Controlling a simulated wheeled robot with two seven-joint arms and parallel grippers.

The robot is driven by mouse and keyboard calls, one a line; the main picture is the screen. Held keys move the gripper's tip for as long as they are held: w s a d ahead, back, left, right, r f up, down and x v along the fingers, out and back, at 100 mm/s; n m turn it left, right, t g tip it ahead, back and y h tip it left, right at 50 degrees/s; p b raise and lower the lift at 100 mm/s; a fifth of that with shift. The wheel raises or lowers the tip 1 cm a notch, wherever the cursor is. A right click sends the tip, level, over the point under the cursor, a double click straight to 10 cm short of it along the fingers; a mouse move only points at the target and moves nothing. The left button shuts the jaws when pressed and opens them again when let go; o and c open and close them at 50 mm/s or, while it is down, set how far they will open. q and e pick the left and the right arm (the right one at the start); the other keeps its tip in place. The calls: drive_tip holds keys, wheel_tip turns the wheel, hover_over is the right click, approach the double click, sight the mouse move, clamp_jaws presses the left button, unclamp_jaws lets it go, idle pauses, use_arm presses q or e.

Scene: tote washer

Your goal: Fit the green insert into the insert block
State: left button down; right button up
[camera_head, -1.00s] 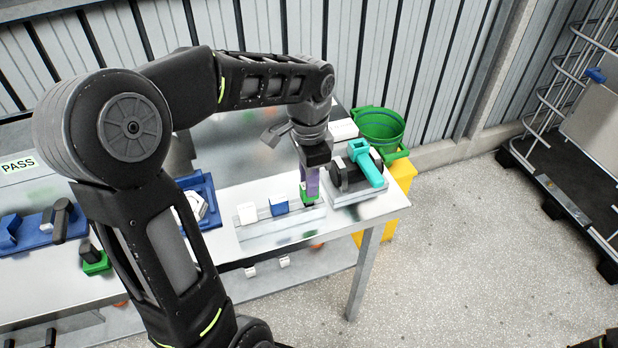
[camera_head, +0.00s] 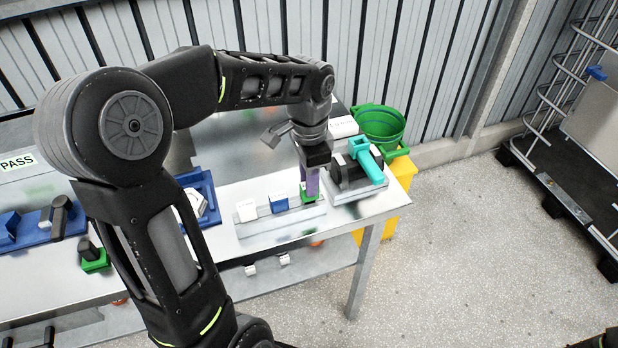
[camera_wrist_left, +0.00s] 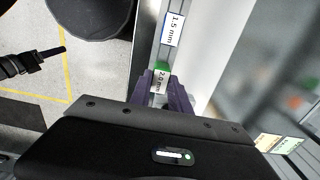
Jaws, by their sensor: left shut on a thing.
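The green insert (camera_head: 310,197) stands at the right end of a pale metal block (camera_head: 275,230), in line with a white insert (camera_head: 247,211) and a blue insert (camera_head: 279,203). This block looks like the insert block. My left gripper (camera_head: 311,188) points down with its purple fingers shut on the green insert. The left wrist view shows the green insert (camera_wrist_left: 162,66) with a "2.0 mm" label between the fingers, beside a blue-edged "1.5 mm" label (camera_wrist_left: 172,30). I cannot tell whether it is fully seated.
A black fixture with a teal handle (camera_head: 370,166) stands close right of the gripper. A green bucket (camera_head: 380,126) is behind it. Blue fixtures (camera_head: 204,192) and a green piece with a black knob (camera_head: 95,262) lie left. The table's front edge is near the block.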

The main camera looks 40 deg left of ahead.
use_arm(q)
drive_tip(key=shift+f, duration=0.45)
idle(1.0)
idle(0.6)
drive_tip(key=c, duration=1.1)
unclamp_jaws()
drive_tip(key=shift+c, duration=0.2)
drive_tip(key=shift+o, duration=0.4)
drive_tip(key=o, duration=0.4)
drive_tip(key=shift+r, duration=0.1)
drive_tip(key=shift+r+p, duration=2.6)
drive_tip(key=shift+r, duration=0.8)
